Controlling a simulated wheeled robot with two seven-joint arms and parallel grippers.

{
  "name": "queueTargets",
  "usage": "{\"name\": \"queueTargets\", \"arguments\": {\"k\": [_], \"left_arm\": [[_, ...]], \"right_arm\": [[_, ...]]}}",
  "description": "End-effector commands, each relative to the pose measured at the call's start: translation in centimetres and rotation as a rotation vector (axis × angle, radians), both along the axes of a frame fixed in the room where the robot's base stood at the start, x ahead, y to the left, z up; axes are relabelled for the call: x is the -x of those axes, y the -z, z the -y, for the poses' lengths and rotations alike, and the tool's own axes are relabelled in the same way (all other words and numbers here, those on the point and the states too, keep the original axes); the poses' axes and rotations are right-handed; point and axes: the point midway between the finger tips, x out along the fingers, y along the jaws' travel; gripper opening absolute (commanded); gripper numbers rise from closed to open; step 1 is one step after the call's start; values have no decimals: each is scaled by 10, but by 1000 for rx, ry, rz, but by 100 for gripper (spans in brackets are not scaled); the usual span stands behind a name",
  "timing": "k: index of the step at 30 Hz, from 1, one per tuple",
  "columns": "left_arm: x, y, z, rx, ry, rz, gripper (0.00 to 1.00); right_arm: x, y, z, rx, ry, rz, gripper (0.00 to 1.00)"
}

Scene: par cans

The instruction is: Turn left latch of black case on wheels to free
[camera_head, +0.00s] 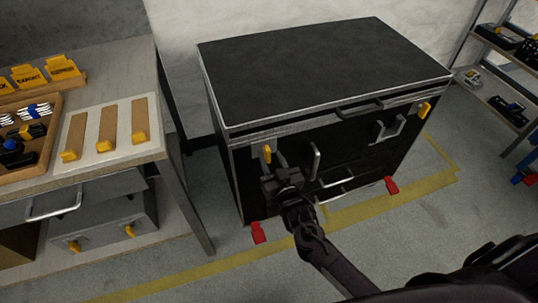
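The black case (320,70) stands on the floor with its lid down and a metal-edged front facing me. Its left latch is a yellow tab (267,152) on the upper left of the front, roughly upright. A second yellow latch (424,109) sits at the upper right of the front. My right gripper (275,164) reaches in from the lower right, with its fingertips just below and beside the left latch. Its fingers look apart; I cannot tell whether they touch the latch. My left gripper is out of view.
Silver handles (315,161) and a black lid handle (360,108) stick out of the case front. Red wheel pedals (258,232) are at its base. A workbench (152,135) with trays stands close on the left, and shelves (505,52) stand at right. Yellow-taped floor lies in front.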

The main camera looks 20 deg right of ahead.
Motion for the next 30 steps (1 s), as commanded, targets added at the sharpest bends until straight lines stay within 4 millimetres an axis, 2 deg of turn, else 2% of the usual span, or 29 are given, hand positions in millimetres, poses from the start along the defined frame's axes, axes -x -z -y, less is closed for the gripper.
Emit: {"name": "queueTargets", "arguments": {"k": [3, 6, 15, 17, 24, 30], "left_arm": [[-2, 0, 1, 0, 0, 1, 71], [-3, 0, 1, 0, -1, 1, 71], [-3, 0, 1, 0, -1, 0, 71], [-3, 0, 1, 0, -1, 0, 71], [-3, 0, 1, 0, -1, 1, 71], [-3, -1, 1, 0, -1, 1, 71]], "right_arm": [[-16, 1, -1, -1, 0, 0, 36], [-24, 1, -1, -1, 0, -1, 36], [-27, 1, -1, -1, 0, -3, 36], [-27, 1, -1, -1, 0, -3, 31], [-27, 1, -1, -1, 0, -3, 0], [-27, 1, -1, 4, -1, -3, 0]]}}
